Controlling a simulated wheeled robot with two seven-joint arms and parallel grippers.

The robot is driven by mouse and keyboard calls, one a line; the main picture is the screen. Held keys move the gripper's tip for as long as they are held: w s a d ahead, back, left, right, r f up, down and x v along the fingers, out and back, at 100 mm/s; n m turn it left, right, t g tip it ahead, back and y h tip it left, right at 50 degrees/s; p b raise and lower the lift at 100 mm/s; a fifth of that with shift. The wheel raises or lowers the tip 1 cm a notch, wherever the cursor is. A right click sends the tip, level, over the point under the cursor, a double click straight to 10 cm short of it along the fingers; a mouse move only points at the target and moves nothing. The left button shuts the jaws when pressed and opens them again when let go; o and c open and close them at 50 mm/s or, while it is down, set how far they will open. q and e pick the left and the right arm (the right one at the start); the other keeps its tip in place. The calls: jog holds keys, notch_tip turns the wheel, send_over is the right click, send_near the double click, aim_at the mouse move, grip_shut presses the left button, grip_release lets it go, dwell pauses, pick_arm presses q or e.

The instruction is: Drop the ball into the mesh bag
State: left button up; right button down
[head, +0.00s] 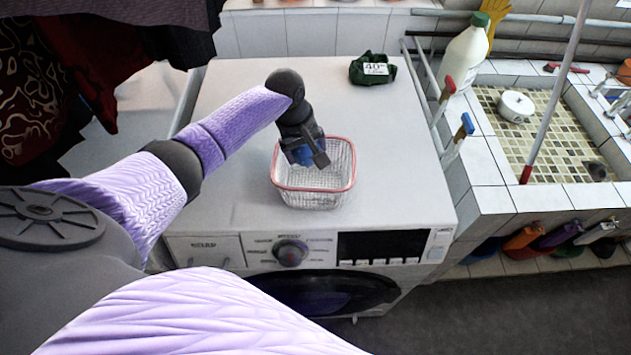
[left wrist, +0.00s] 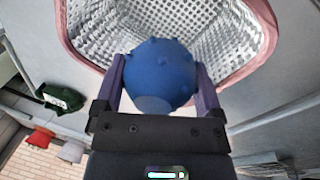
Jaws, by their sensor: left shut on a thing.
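The mesh bag (head: 325,190) is a small white mesh container with a pink-red rim. It stands upright and open on top of the white washing machine. My left gripper (head: 308,158) is over its left part, pointing down. In the left wrist view, my left gripper (left wrist: 158,90) is shut on the blue knobbly ball (left wrist: 160,72), with one finger on each side. The bag's open mouth and mesh wall (left wrist: 228,35) lie beyond the ball there. In the head view the ball is mostly hidden by the gripper. My right gripper is not in view.
The washing machine top (head: 240,130) is mostly clear around the bag. A dark green item with a white label (head: 372,70) lies at its back right. A white bottle (head: 462,60) stands beside a tiled sink (head: 545,130) on the right. Dark cloth (head: 50,80) hangs at left.

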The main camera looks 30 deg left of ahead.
pick_arm(q)
jog(key=shift+f, duration=0.6)
jog(key=shift+s+r, duration=0.1)
jog(key=shift+r, duration=0.1)
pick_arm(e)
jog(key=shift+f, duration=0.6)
pick_arm(q)
jog(key=o, duration=1)
jog(key=r, duration=0.3)
jog(key=r+p, duration=0.1)
jog(key=r, duration=0.2)
jog(key=s+a+r, duration=0.1)
jog(key=r, duration=0.2)
jog(key=shift+s+r, duration=0.1)
jog(key=shift+r, duration=0.3)
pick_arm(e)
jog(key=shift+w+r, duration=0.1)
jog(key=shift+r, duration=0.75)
